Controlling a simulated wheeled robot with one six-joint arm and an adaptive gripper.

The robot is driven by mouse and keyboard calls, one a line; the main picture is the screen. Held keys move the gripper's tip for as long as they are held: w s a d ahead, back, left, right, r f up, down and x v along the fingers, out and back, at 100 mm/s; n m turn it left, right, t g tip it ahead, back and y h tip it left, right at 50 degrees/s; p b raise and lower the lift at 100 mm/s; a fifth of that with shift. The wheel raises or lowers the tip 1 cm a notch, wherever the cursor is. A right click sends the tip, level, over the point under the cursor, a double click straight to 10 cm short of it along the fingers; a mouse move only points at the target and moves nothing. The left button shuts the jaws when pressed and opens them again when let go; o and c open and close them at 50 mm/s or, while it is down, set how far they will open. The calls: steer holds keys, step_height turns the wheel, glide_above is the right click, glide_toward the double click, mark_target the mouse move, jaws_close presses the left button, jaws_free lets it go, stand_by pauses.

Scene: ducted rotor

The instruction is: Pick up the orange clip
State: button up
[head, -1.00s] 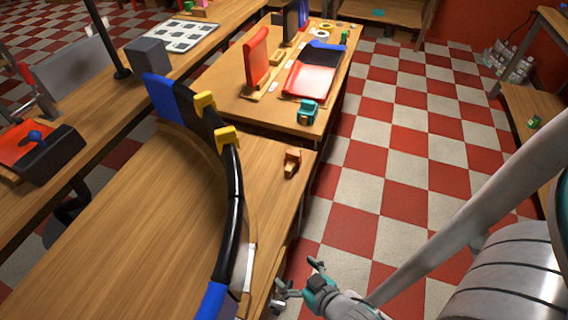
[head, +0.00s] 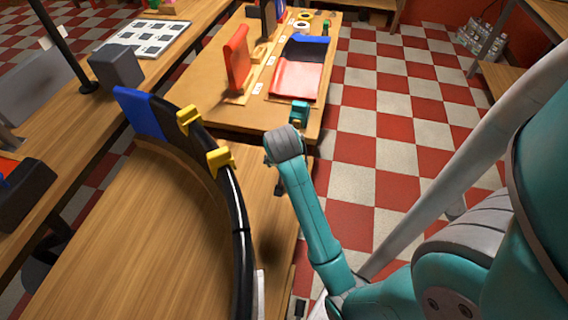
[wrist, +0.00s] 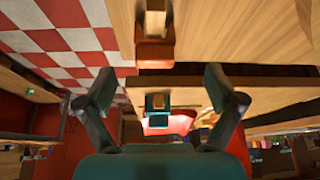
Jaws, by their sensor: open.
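The orange clip (wrist: 154,50) sits at the edge of the wooden table in the wrist view, at the upper middle. My gripper (wrist: 157,86) is open, with its two fingers spread wide and nothing between them. In the picture the clip lies just above the gap between the fingertips, apart from both. In the head view my arm covers the spot where the clip stood, and my gripper is mostly hidden behind the wrist.
A curved black and blue rail with yellow clips (head: 220,160) stands on the near table (head: 165,235). A teal clip (head: 299,112) and a red sheet (head: 297,78) are on the farther table. The checkered floor to the right is open.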

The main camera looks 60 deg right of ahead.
steer(key=shift+m+g, duration=0.4)
steer(key=shift+m, duration=0.2)
steer(key=d+f, duration=0.2)
steer(key=w+d+f, duration=0.1)
steer(key=d+f, duration=0.1)
steer(key=f, duration=0.1)
steer(key=d+f, duration=0.2)
steer(key=shift+w+f, duration=0.3)
steer(key=shift+w, duration=0.1)
steer(key=shift+a, duration=0.1)
steer(key=c, duration=1.2)
